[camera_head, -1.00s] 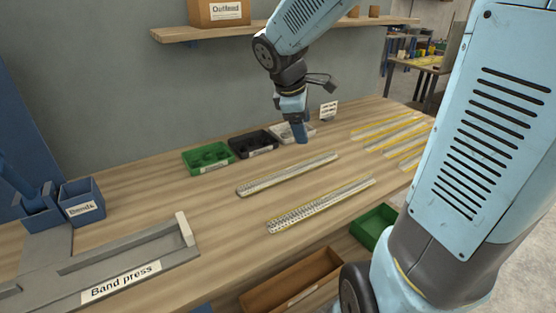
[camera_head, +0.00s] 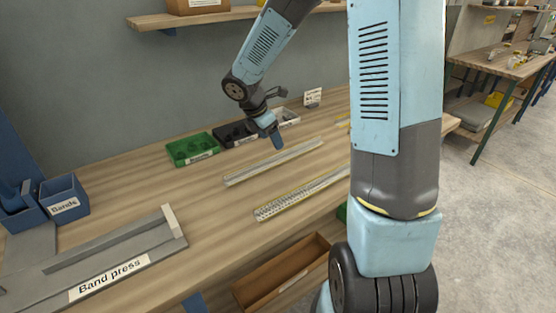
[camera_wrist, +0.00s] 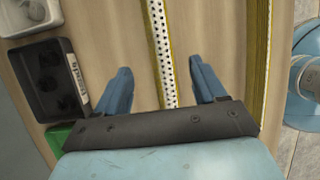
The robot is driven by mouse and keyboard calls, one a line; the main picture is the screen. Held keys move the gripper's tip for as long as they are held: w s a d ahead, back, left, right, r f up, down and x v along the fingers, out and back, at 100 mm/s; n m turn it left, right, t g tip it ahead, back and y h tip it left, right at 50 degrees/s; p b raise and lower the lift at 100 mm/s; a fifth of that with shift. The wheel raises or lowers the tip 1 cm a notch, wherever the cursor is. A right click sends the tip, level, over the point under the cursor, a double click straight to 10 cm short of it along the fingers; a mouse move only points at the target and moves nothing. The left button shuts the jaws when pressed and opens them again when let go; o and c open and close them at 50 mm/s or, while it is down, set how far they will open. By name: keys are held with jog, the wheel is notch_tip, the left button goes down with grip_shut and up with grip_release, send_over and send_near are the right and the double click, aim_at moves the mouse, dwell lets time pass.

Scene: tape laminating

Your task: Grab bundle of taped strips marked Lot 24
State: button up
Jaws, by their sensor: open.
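Two long perforated strip bundles lie on the wooden bench: a pale one (camera_head: 274,161) farther back and one with yellow edges (camera_head: 296,196) nearer the front. No Lot 24 mark is readable on either. My gripper (camera_head: 277,141) is above the bench, just behind the far bundle's middle in the head view. In the wrist view my gripper (camera_wrist: 160,75) is open, with a strip bundle (camera_wrist: 162,40) running between its two blue fingers. It looks below them and not held; the exact height is unclear. Another yellow-edged bundle (camera_wrist: 256,60) is at the right.
A green tray (camera_head: 190,159), a black tray (camera_head: 222,143) and a pale tray (camera_head: 291,122) stand along the back. A grey band press (camera_head: 110,265) and blue bins (camera_head: 65,188) are at left. A brown open box (camera_head: 240,293) is below the front edge. My arm hides the bench's right.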

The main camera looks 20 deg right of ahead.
aim_at(280, 158)
jog(key=shift+a+x, duration=0.2)
jog(key=shift+x, duration=4.25)
jog(key=shift+f, duration=0.1)
jog(key=shift+c, duration=0.4)
jog(key=c, duration=1.2)
grip_shut()
